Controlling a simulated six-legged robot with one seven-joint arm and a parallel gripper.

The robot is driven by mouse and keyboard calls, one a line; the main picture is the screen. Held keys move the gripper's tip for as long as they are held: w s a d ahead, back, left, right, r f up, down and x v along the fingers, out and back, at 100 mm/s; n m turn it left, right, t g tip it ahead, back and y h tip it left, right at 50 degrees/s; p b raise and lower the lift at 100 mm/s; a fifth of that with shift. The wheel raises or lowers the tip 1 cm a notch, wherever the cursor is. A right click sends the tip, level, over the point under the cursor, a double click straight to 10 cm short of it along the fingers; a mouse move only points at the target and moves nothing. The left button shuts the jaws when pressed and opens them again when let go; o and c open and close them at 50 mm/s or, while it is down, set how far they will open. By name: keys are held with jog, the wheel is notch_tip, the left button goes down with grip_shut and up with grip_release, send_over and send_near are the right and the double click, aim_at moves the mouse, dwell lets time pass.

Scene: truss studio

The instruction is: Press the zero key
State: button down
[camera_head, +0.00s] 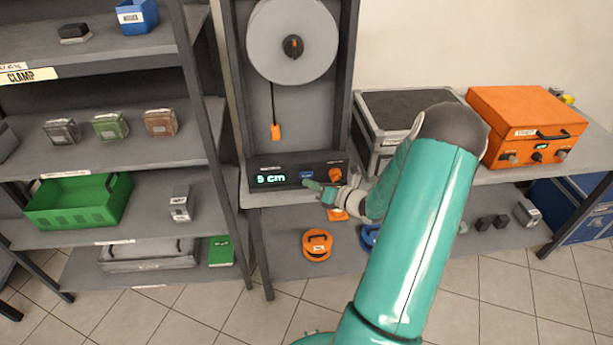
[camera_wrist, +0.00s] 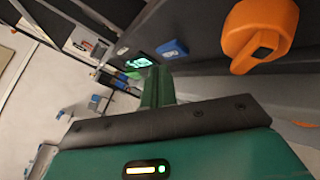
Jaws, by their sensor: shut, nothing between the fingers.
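A dark panel box (camera_head: 264,164) on the shelf has a lit display (camera_head: 271,179) with a figure that looks like 5 or 9 cm. A small blue key (camera_head: 306,175), which seems to be the zero key, sits right of the display. It also shows in the wrist view (camera_wrist: 172,49), beside the lit display (camera_wrist: 138,62). My gripper (camera_head: 310,184) is shut and empty, its tips just in front of and slightly below the blue key. In the wrist view my closed fingers (camera_wrist: 157,78) point toward the key. A gap seems to remain; contact cannot be told.
An orange knob (camera_head: 335,174) is right of the key; it is large in the wrist view (camera_wrist: 258,38). A reel (camera_head: 292,42) and hanging orange tag (camera_head: 275,131) are above the panel. An orange case (camera_head: 525,108) stands right. Shelves with boxes stand left.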

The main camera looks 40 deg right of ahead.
aim_at(306, 175)
jog(key=shift+w+d, duration=0.25)
jog(key=shift+w, duration=0.1)
jog(key=shift+w+d, duration=0.2)
jog(key=shift+w, duration=0.05)
dwell(0.8)
jog(key=shift+w+d+r, duration=0.15)
jog(key=shift+w+r, duration=0.05)
jog(key=shift+w, duration=0.2)
dwell(0.7)
jog(key=shift+a+f, duration=0.1)
jog(key=shift+a, duration=0.1)
